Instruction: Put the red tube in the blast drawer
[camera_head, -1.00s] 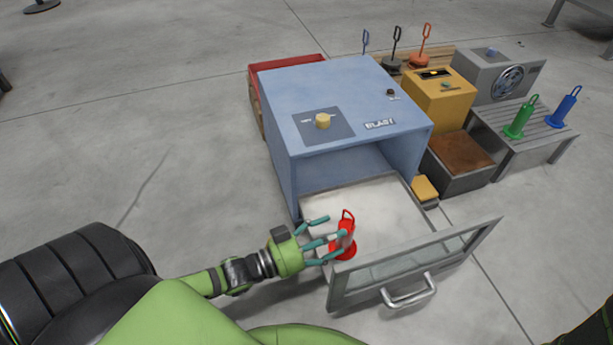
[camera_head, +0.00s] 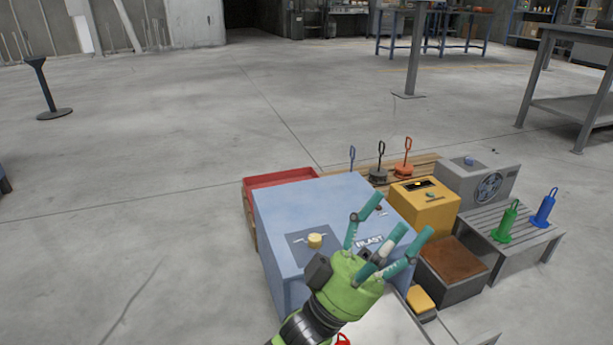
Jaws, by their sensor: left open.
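The blue blast cabinet (camera_head: 330,200) stands in the lower middle, with a yellow knob (camera_head: 315,240) and a "BLAST" label on top. Its drawer (camera_head: 388,330) is pulled out at the bottom edge, and only a pale part of its floor shows. A small bit of the red tube (camera_head: 343,339) shows at the bottom edge, by the drawer; the rest is out of view or hidden by my arm. My left gripper (camera_head: 385,240) is raised in front of the cabinet, fingers spread, open and empty. My right gripper is not in view.
A yellow box (camera_head: 424,207), a grey fan unit (camera_head: 477,184) and a brown-topped box (camera_head: 452,261) stand right of the cabinet. A red tray (camera_head: 281,178) sits behind.

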